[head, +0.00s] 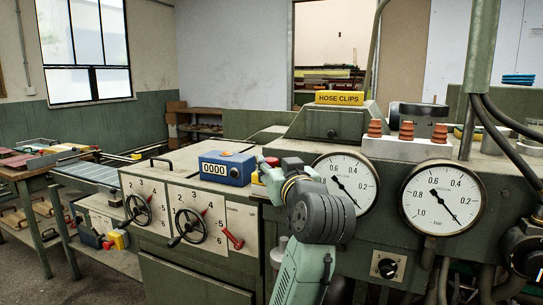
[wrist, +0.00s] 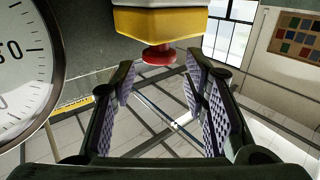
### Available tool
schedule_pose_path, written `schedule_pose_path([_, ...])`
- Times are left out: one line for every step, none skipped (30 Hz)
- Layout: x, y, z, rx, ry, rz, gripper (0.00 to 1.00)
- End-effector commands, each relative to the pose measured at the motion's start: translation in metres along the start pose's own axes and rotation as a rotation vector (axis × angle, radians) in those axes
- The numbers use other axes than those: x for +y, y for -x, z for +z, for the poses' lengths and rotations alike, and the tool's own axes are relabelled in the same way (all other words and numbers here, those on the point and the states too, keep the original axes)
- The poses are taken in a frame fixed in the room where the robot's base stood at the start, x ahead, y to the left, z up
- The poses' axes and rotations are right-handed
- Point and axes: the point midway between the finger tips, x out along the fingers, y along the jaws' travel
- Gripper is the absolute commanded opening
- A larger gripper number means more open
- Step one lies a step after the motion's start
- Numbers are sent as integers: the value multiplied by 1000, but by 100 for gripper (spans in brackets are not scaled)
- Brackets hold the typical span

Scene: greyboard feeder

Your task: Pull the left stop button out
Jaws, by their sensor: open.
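The stop button is a red mushroom head (wrist: 158,55) on a yellow housing (wrist: 158,20) with a pale block above it in the wrist view. My gripper (wrist: 160,76) is open, with a ribbed pad on each side of the red head and clear gaps to both. Nothing is held. In the head view my gripper (head: 279,172) is at the console, between the blue counter box and the left gauge.
Close by are the blue counter box (head: 227,168), the left gauge (head: 343,183) and the right gauge (head: 443,197). A gauge (wrist: 25,65) fills the left of the wrist view. Handwheels (head: 190,226) stick out from the lower left panel. A HOSE CLIPS sign (head: 339,98) stands behind.

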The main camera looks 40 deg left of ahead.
Motion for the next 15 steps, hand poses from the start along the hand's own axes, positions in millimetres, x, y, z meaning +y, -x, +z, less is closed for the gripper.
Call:
schedule_pose_path([-1, -11, -2, -4, -2, -3, 41])
schedule_pose_path([-1, -16, -3, -3, -2, -2, 41])
schedule_pose_path([-1, -23, -2, -3, -1, -2, 41])
schedule_pose_path([-1, -28, -2, -3, -1, -1, 41])
schedule_pose_path([-1, -32, -2, -3, -2, -1, 41])
schedule_pose_path([0, -37, -2, -1, -2, -1, 41])
schedule_pose_path([0, -41, -2, -2, -1, -1, 41])
schedule_pose_path([0, -44, -2, -1, -1, -1, 41])
schedule_pose_path([0, -47, -2, 0, 0, -1, 41])
schedule_pose_path([0, -49, -1, 0, 0, -1, 41])
schedule_pose_path([0, -51, -1, 0, 0, -1, 41])
schedule_pose_path([0, -52, -1, 0, 0, -1, 41])
schedule_pose_path([0, -53, -1, 1, 0, 0, 41])
schedule_pose_path([0, -54, -1, 1, 0, 0, 41])
schedule_pose_path([0, -54, 0, 2, 0, 0, 41])
